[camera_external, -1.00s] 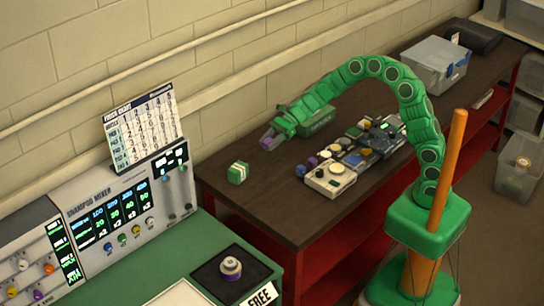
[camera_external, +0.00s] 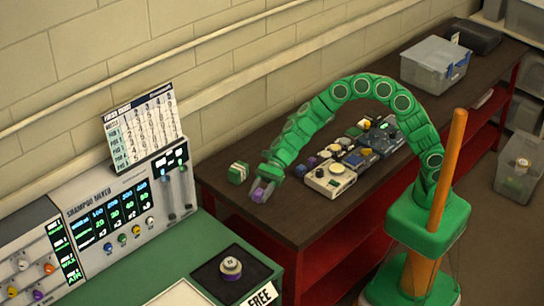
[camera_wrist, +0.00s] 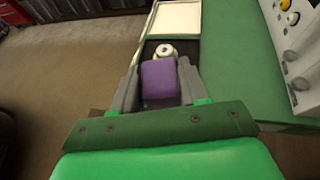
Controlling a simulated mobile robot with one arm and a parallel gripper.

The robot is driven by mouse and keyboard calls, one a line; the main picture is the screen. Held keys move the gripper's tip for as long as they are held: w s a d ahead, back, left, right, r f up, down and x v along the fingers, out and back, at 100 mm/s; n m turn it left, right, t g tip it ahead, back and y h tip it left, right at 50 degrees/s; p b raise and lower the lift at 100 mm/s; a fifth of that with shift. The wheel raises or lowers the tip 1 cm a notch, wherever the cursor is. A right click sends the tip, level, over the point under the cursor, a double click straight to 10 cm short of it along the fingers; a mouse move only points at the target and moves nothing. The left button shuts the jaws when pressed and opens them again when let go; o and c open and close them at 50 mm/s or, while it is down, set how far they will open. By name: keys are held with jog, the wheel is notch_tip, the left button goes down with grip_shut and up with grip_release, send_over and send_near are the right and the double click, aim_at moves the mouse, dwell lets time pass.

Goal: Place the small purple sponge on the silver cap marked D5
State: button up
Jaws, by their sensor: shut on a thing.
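The small purple sponge (camera_external: 258,194) is held between the fingers of my gripper (camera_external: 262,186), above the near left end of the dark bench. In the wrist view the sponge (camera_wrist: 160,82) sits between the two grey fingers, which are shut on it. A round silver-white cap with a purple base (camera_external: 230,267) stands on a black square pad on the green counter, apart from and below the sponge. In the wrist view the cap (camera_wrist: 165,49) shows just beyond the sponge, partly hidden by it. I cannot clearly read its mark.
A green and white block (camera_external: 238,173) lies on the dark bench (camera_external: 222,195), with several boxed devices (camera_external: 330,180) to the right. The shampoo mixer panel (camera_external: 118,222) stands behind the green counter (camera_external: 208,240). A FREE sign (camera_external: 262,297) and white tray (camera_external: 180,293) are near the pad.

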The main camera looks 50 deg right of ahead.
jog(key=s+a+n+g, duration=0.1)
jog(key=s+a+g, duration=0.1)
jog(key=s+a, duration=0.75)
send_over(231, 261)
jog(key=d, duration=0.1)
jog(key=shift+h, duration=0.4)
jog(key=f, duration=0.9)
jog(key=shift+s+d+f, duration=0.1)
jog(key=shift+s, duration=0.15)
jog(key=shift+w+a+f, duration=0.3)
jog(key=shift+a+f, duration=0.25)
jog(key=shift+f, duration=0.15)
jog(key=shift+a+f+n, duration=0.15)
jog(key=shift+f+n, duration=0.05)
jog(key=shift+n, duration=0.1)
jog(key=shift+f, duration=1.45)
jog(key=shift+f, duration=0.1)
jog(key=o, duration=1)
